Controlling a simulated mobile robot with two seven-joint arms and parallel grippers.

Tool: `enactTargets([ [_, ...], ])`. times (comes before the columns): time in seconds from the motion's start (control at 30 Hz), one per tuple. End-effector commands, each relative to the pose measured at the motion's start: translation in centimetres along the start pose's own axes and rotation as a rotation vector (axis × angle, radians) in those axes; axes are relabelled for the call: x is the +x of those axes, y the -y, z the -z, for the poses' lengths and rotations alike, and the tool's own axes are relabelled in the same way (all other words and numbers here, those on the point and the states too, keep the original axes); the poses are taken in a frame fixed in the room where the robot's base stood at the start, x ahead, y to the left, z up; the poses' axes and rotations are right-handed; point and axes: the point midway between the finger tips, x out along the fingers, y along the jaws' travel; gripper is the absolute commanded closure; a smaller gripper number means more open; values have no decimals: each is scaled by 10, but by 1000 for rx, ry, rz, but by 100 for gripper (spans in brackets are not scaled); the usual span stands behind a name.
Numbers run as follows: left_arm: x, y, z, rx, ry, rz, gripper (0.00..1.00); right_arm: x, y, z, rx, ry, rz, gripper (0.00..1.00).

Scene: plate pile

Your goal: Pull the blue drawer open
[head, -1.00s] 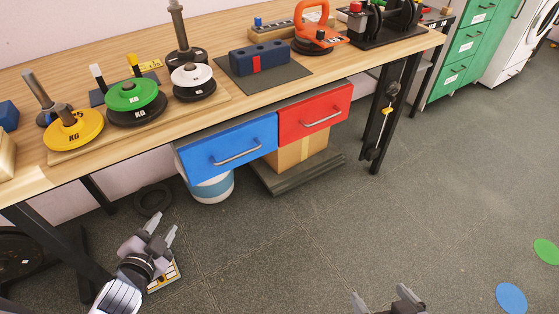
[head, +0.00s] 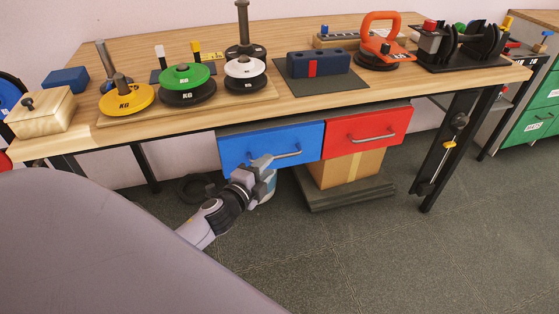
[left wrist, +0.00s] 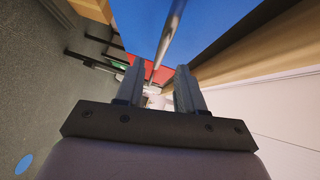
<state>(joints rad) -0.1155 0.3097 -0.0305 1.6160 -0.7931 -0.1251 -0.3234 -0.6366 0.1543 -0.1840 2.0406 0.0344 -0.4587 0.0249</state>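The blue drawer (head: 240,147) hangs under the wooden table and looks shut, its front about level with the red drawer beside it. Its metal bar handle (head: 287,155) runs across the front. My left gripper (head: 264,166) is at the drawer front, by the left part of the handle. The blue drawer front (left wrist: 140,25) fills the top there. My right gripper is not in view.
The red drawer (head: 345,143) is just right of the blue one. A cardboard box (head: 345,170) stands below on a dark base (head: 350,195). The table top (head: 200,120) carries weight plates and tools. Grey floor (head: 350,260) in front is free.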

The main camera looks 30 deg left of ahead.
Motion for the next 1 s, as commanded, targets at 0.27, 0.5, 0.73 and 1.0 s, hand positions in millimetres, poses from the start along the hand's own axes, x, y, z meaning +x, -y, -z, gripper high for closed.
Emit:
enactTargets([
  [0.27,36,0,0,-2,0,1,62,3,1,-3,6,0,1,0],
  [0.5,48,-1,1,-3,-1,-1,62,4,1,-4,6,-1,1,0],
  [0.73,49,0,1,-3,-1,-1,62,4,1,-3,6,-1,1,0],
  [1.0,48,-1,1,-3,-1,-1,100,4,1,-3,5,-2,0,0],
])
